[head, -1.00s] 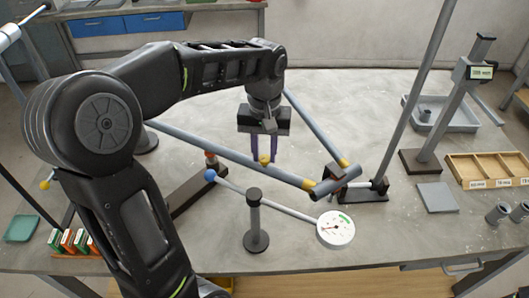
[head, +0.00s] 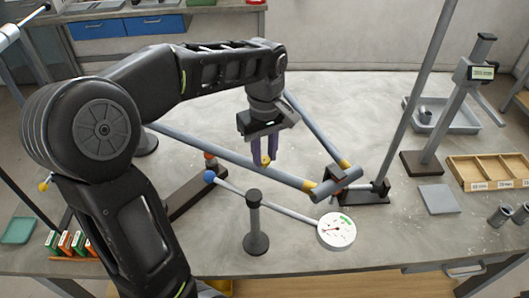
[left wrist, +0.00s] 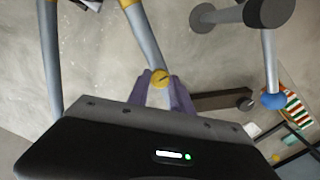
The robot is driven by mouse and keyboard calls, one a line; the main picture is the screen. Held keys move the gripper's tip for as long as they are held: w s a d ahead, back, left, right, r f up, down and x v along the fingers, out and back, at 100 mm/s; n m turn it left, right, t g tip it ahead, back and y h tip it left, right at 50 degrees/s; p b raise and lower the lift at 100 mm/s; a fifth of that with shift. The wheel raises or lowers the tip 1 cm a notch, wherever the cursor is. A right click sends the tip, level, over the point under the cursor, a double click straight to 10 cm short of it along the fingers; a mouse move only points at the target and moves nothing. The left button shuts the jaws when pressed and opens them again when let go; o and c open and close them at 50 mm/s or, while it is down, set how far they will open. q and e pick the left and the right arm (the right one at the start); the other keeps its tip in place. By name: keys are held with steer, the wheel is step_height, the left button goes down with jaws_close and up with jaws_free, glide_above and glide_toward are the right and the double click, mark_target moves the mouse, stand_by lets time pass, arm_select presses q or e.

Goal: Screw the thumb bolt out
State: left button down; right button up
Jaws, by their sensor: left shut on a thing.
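The yellow thumb bolt (head: 265,160) sits at the long grey-blue tube (head: 225,152) of the frame, near the middle of the table. My left gripper (head: 265,154) points down over the tube, its purple fingers shut on the bolt's head. In the left wrist view the round yellow bolt head (left wrist: 161,77) shows at the fingertips (left wrist: 160,86), with the tube (left wrist: 140,35) running away beyond it. The bolt's shank is hidden, so I cannot tell how deep it sits. My right gripper is not in view.
A dial gauge (head: 336,231) on a thin rod and a dark post (head: 255,224) stand in front of the tube. A corner clamp (head: 335,180) holds the tube's right end. A height gauge (head: 447,105) and wooden tray (head: 490,170) stand at the right.

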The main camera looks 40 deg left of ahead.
mark_target(265, 159)
arm_select(q)
steer(key=shift+s+f, duration=0.1)
steer(key=c, duration=1.1)
jaws_free()
steer(key=shift+c, duration=0.2)
steer(key=shift+r, duration=0.65)
step_height(265, 159, up, 4)
steer(key=shift+r, duration=0.1)
steer(key=shift+r+p, duration=0.55)
steer(key=shift+r, duration=0.3)
steer(key=shift+r+p, duration=0.35)
steer(key=shift+r, duration=0.05)
